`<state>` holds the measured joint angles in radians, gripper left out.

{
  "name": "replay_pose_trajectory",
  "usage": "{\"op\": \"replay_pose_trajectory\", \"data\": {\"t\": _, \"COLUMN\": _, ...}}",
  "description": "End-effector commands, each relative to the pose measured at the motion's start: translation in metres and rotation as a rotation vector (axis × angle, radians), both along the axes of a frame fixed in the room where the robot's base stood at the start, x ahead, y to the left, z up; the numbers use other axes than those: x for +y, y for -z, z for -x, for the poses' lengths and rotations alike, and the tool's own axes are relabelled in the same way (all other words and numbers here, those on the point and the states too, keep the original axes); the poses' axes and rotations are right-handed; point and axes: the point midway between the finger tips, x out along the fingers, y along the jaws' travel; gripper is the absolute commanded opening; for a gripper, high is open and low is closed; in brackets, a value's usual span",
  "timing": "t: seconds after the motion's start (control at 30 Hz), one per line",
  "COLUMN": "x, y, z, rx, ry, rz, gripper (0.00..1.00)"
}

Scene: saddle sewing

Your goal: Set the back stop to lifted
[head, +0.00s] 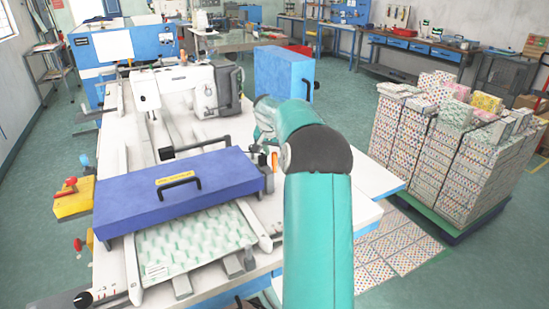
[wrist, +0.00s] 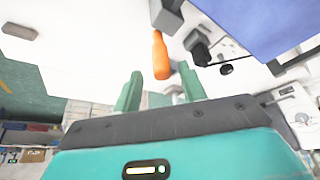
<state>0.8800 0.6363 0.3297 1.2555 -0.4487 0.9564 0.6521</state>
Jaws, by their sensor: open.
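An orange handle (wrist: 160,52) on a grey block is in the upper middle of the wrist view. It also shows in the head view (head: 274,161), at the right end of the blue cover. I cannot tell for sure whether it is the back stop's lever. My gripper (wrist: 159,76) is open, with one teal finger on each side of the handle's near end in the picture. I see no grip on it, and the depth between them is unclear. In the head view my arm hides most of the gripper.
The blue cover (head: 130,203) with a black handle lies across the white sewing table (head: 350,212). A dark knob (wrist: 201,54) stands right of the orange handle. The sewing head (head: 185,88) is behind. Stacked patterned boxes (head: 455,150) stand at the right.

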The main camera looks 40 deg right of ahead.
Motion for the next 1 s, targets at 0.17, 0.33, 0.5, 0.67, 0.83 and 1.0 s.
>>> {"op": "replay_pose_trajectory", "data": {"t": 0.17, "x": -0.006, "y": 0.025, "z": -0.007, "rx": 0.0, "ry": -0.003, "rz": -0.002, "gripper": 0.41}}
{"op": "replay_pose_trajectory", "data": {"t": 0.33, "x": -0.009, "y": 0.034, "z": -0.009, "rx": -0.001, "ry": -0.004, "rz": 0.0, "gripper": 0.41}}
{"op": "replay_pose_trajectory", "data": {"t": 0.5, "x": -0.01, "y": 0.034, "z": -0.009, "rx": -0.001, "ry": -0.004, "rz": 0.001, "gripper": 0.41}}
{"op": "replay_pose_trajectory", "data": {"t": 0.67, "x": -0.01, "y": 0.034, "z": -0.009, "rx": -0.001, "ry": -0.004, "rz": 0.0, "gripper": 0.24}}
{"op": "replay_pose_trajectory", "data": {"t": 0.83, "x": -0.01, "y": 0.034, "z": -0.009, "rx": -0.001, "ry": -0.004, "rz": 0.0, "gripper": 0.0}}
{"op": "replay_pose_trajectory", "data": {"t": 1.0, "x": -0.009, "y": 0.034, "z": -0.009, "rx": -0.002, "ry": -0.004, "rz": 0.0, "gripper": 0.0}}
